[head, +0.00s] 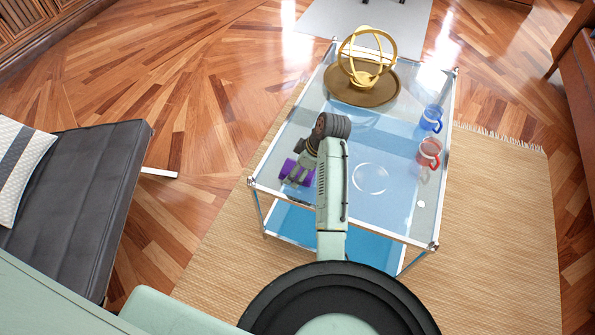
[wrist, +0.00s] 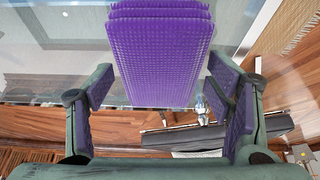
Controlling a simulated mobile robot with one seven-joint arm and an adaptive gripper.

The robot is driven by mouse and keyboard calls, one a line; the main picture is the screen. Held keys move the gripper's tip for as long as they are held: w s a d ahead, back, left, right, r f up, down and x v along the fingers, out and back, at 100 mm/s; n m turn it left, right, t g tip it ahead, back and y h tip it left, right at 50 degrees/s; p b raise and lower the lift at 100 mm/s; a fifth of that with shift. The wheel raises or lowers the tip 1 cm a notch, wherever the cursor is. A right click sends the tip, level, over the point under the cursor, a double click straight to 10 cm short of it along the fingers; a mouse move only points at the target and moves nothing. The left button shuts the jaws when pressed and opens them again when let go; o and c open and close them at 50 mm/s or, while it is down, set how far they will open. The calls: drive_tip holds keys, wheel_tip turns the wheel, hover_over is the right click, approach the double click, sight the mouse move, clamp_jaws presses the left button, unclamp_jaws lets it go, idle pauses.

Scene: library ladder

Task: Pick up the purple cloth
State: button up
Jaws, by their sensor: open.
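The purple cloth (wrist: 160,50) is a folded, ribbed piece at the top middle of the wrist view, lying on the glass table top. In the head view it is a small purple patch (head: 288,167) at the table's left side, partly covered by my gripper (head: 300,172). In the wrist view my gripper (wrist: 162,88) is open, with one finger to each side of the cloth's near part. Gaps show between the cloth and both fingers. The finger pads are purple too. The gripper's exact height above the table is unclear.
The glass-topped table (head: 395,218) also bears a brown round tray (head: 345,93) with a gold ring ornament (head: 367,70), a blue mug (head: 431,118), a red mug (head: 429,152) and a clear round dish (head: 370,179). A dark padded bench (head: 85,185) stands at the left.

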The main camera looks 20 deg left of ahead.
drive_tip(key=shift+f, duration=0.2)
idle(0.3)
drive_tip(key=c, duration=1.2)
drive_tip(key=shift+r, duration=0.1)
drive_tip(key=shift+c, duration=0.2)
drive_tip(key=shift+r, duration=0.6)
wheel_tip(320, 180, up, 2)
drive_tip(key=shift+r+b, duration=0.2)
drive_tip(key=shift+b, duration=0.35)
drive_tip(key=s+d+r+p, duration=0.1)
drive_tip(key=s+d+p, duration=0.1)
drive_tip(key=s, duration=0.5)
drive_tip(key=s+d+p, duration=0.2)
drive_tip(key=s, duration=0.6)
drive_tip(key=shift+s+d+r, duration=0.15)
drive_tip(key=shift+d+r, duration=0.2)
drive_tip(key=shift+d, duration=0.05)
